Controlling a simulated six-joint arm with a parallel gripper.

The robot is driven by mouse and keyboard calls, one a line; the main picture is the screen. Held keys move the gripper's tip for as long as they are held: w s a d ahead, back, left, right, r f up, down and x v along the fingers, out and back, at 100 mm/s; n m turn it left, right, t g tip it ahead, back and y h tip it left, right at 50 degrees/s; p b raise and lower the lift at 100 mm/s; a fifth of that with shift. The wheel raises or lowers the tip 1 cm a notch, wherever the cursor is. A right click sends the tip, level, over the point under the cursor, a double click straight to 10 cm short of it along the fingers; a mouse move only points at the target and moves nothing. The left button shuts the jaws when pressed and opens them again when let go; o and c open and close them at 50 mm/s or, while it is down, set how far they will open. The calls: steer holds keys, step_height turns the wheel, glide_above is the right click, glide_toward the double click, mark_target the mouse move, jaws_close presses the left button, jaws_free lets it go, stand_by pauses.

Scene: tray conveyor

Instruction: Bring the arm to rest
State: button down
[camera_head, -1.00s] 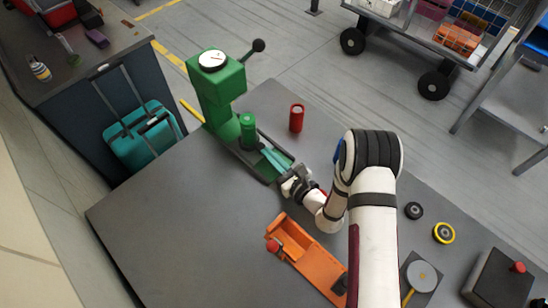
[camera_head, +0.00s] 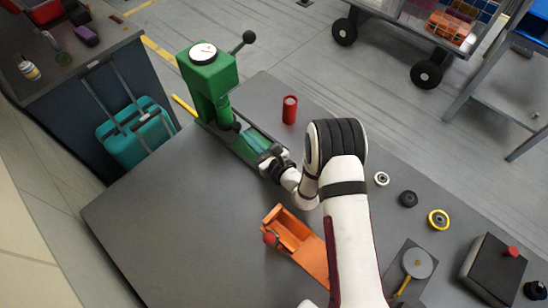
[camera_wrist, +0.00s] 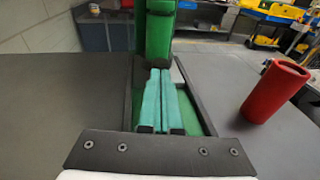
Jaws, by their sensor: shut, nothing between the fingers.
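My gripper (camera_head: 262,157) is low at the front end of the green press (camera_head: 210,75) on the grey bench (camera_head: 165,215). In the wrist view its two teal fingers (camera_wrist: 160,76) lie side by side, shut with nothing between them, and point along the dark-walled bed towards the green column (camera_wrist: 160,32). In the head view the wrist partly hides the bed. I cannot tell whether the fingers touch the bed.
A red cylinder (camera_head: 289,110) stands right of the press. A white ring (camera_head: 382,179), a dark ring (camera_head: 408,199) and a yellow ring (camera_head: 438,219) lie to the right. The bench's left part is clear.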

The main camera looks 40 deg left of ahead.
steer(key=v, duration=1.2)
steer(key=shift+w+f, duration=0.1)
steer(key=shift+w, duration=0.05)
steer(key=s+d+r+n+g+h, duration=0.1)
steer(key=s+d+r+n+g, duration=0.25)
steer(key=r, duration=0.25)
steer(key=s+d+r+n+g+h, duration=0.1)
steer(key=s+d+r+n+g, duration=0.1)
steer(key=r+n+g, duration=0.3)
steer(key=s+d+r+n+g, duration=0.1)
steer(key=s+d+r+n, duration=0.15)
steer(key=r, duration=0.45)
steer(key=s+d+n+t+h, duration=0.3)
steer(key=d+h, duration=0.9)
steer(key=d, duration=1.2)
steer(key=s+t, duration=0.1)
steer(key=t, duration=0.2)
steer(key=shift+s+f+t, duration=0.2)
steer(key=shift+f+t, duration=0.15)
